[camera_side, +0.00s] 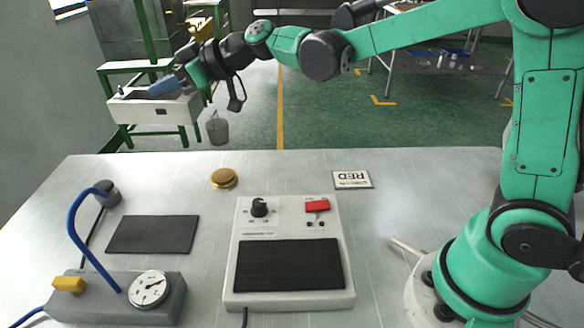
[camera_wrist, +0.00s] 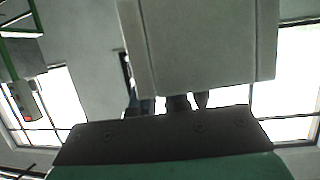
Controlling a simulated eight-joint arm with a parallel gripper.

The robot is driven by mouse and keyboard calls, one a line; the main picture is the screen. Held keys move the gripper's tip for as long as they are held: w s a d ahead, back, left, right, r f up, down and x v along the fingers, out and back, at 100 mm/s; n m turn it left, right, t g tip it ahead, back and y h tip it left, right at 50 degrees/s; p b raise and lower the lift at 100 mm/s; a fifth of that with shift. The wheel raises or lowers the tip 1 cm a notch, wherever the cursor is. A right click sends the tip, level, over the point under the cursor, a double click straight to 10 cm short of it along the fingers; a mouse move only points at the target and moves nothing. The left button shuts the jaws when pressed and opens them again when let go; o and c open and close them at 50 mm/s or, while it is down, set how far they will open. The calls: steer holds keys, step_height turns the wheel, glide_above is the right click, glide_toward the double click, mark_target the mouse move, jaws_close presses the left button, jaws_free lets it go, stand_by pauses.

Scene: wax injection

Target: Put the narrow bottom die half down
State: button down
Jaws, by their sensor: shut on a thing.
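The narrow bottom die half appears to be the pale grey block (camera_side: 157,107) at the upper left of the side view, beyond the far left edge of the table and above its height. It has a small dark slot in its front face. My gripper (camera_side: 166,86), with blue fingers, is shut on it from above right. In the wrist view the large grey block (camera_wrist: 205,45) fills the upper middle, and dark finger parts of my gripper (camera_wrist: 175,104) show just below it. The fingertips' contact with the block is hidden there.
A black pad (camera_side: 153,235) lies bare at the table's left. A heater unit with a black plate (camera_side: 289,265) is in the middle. A gauge unit (camera_side: 167,305) with a blue hose stands front left.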

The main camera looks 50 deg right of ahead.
steer(key=s+d+f+m+t+h, duration=0.3)
steer(key=s+d+m+h, duration=0.4)
steer(key=s+d, duration=0.5)
steer(key=shift+s+f+m+h, duration=0.2)
steer(key=shift+s+m+h, duration=0.2)
steer(key=shift+s+h, duration=0.25)
step_height(320, 180, up, 11)
steer(key=n+g+y, duration=1.3)
steer(key=n+y, duration=0.1)
steer(key=n, duration=0.4)
glide_above(263, 249)
steer(key=shift+h, duration=0.25)
step_height(263, 249, down, 20)
steer(key=shift+r, duration=0.1)
steer(key=c, duration=0.9)
jaws_free()
